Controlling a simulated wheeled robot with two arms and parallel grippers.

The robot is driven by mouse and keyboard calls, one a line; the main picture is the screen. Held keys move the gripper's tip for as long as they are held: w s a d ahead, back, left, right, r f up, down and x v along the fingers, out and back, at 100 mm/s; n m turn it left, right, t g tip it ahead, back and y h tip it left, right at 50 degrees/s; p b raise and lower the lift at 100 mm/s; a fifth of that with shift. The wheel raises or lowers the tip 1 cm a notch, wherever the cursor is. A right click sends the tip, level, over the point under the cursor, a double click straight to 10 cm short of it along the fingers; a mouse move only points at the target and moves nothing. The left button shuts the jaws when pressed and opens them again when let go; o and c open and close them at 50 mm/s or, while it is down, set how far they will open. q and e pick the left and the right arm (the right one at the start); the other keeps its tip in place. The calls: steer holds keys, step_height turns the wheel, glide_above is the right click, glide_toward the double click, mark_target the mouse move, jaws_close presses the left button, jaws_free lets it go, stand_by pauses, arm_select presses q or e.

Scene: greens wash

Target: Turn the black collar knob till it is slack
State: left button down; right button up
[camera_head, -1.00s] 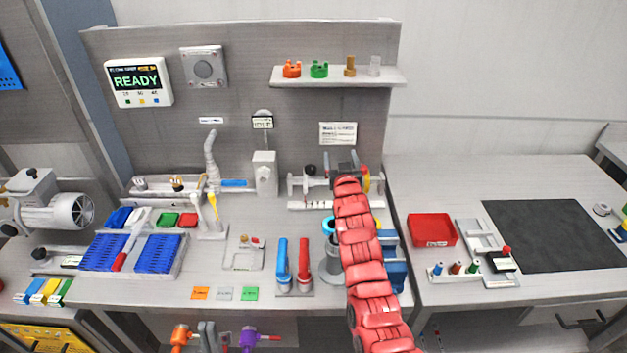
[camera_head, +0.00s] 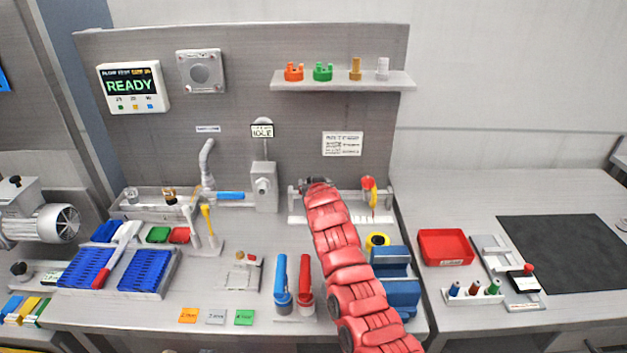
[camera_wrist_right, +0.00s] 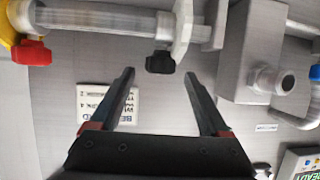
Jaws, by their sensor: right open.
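The black collar knob (camera_wrist_right: 160,62) sits under a white collar on a horizontal grey pipe (camera_wrist_right: 100,19) in the right wrist view. My right gripper (camera_wrist_right: 158,74) is open, with one finger on each side of the knob in that picture. The jaws look empty, and I cannot tell whether the fingertips reach the knob's depth. In the head view my right gripper (camera_head: 318,183) is at the left end of the pipe rig (camera_head: 297,207), and it hides the knob there. My left gripper is in neither view.
A red handle (camera_wrist_right: 31,53) with a yellow part is at the pipe's other end. A grey valve box (camera_head: 264,188) stands close to the left of the rig. A blue block (camera_head: 396,268) and red and blue upright handles stand in front. A shelf (camera_head: 340,81) is above.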

steer(key=shift+x, duration=1.2)
steer(key=shift+r, duration=0.1)
jaws_close()
steer(key=m+h+b, duration=0.1)
steer(key=b, duration=0.6)
steer(key=shift+a+f+b, duration=0.2)
steer(key=shift+f+b, duration=0.05)
steer(key=shift+b, duration=0.1)
steer(key=shift+r+h, duration=0.2)
steer(key=shift+h, duration=0.1)
steer(key=shift+d, duration=0.1)
